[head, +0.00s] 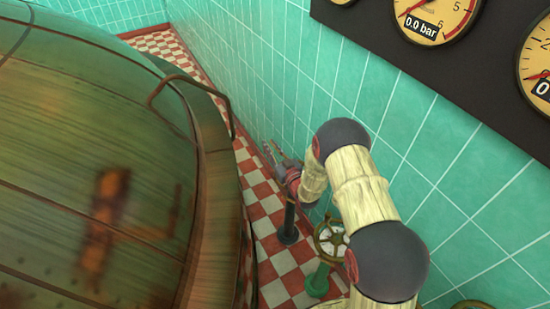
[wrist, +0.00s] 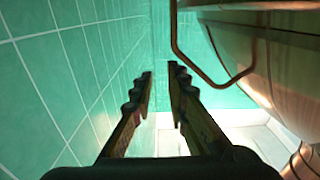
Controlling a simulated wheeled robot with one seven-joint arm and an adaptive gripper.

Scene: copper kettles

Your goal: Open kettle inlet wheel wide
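A spoked handwheel (head: 331,241) with a brass-coloured rim stands on a green post (head: 318,281) beside my arm. A dark post (head: 288,224) rises from the floor just below my gripper; whether it carries a wheel is hidden. No label shows which one is the kettle inlet wheel. My gripper (head: 272,155) is beyond both posts, between the kettle and the tiled wall. In the wrist view my gripper (wrist: 162,72) has its fingers apart, with nothing between them. No wheel shows in the wrist view.
The big copper kettle (head: 100,170) fills the left, with a bent pipe handle (head: 185,80) sticking out; the handle also shows in the wrist view (wrist: 205,76). The green tiled wall (head: 300,60) bounds the right. Gauges (head: 432,18) hang above. A checkered floor strip (head: 262,203) lies between.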

